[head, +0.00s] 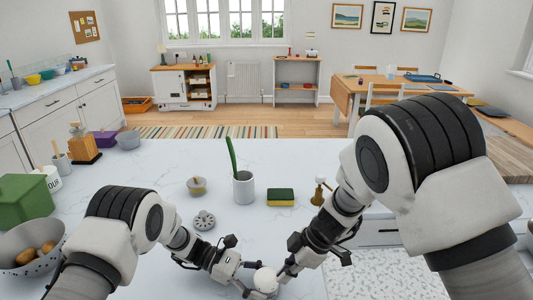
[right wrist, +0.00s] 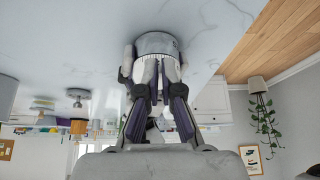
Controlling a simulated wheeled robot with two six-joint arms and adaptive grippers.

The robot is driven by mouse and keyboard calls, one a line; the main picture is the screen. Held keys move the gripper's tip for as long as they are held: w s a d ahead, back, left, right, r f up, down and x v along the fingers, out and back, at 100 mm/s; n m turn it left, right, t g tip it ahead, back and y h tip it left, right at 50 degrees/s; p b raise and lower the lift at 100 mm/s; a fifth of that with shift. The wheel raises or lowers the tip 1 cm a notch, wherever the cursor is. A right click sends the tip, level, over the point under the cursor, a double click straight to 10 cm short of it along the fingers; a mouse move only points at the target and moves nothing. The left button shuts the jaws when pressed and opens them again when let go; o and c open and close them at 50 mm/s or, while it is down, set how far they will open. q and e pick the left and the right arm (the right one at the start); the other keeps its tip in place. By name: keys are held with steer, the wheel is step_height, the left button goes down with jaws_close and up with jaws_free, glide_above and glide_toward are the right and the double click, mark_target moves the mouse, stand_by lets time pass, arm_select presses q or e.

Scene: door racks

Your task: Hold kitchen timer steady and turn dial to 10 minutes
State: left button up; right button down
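The kitchen timer (head: 264,280) is a small white round thing on the counter at the bottom middle of the head view. In the right wrist view the timer (right wrist: 157,43) appears upside down, with a grey band bearing tick marks and a white part partly hidden by fingers. My left gripper (head: 248,278) is at its left side, its fingers about the timer. My right gripper (head: 284,274) reaches in from the right; in its wrist view the fingers (right wrist: 159,68) are nearly together in front of the white part. Exact contact and the dial setting cannot be made out.
Behind the grippers stand a white cup with a green utensil (head: 243,188), a sponge (head: 280,197), a small bowl (head: 196,186) and a grey round object (head: 204,220). A colander (head: 35,250) is at the left.

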steer(key=shift+s+f, duration=0.2)
steer(key=shift+s, duration=0.15)
steer(key=shift+d, duration=0.3)
step_height(320, 180, up, 6)
steer(key=shift+r, duration=0.15)
stand_by(0.3)
steer(key=shift+w+d+f, duration=0.1)
steer(key=shift+w+f, duration=0.3)
steer(key=shift+f, duration=0.6)
steer(key=shift+w+d+f, duration=0.1)
steer(key=shift+w+f, duration=0.3)
steer(key=shift+f, duration=0.65)
steer(key=shift+w+f, duration=0.4)
steer(key=shift+f, duration=0.6)
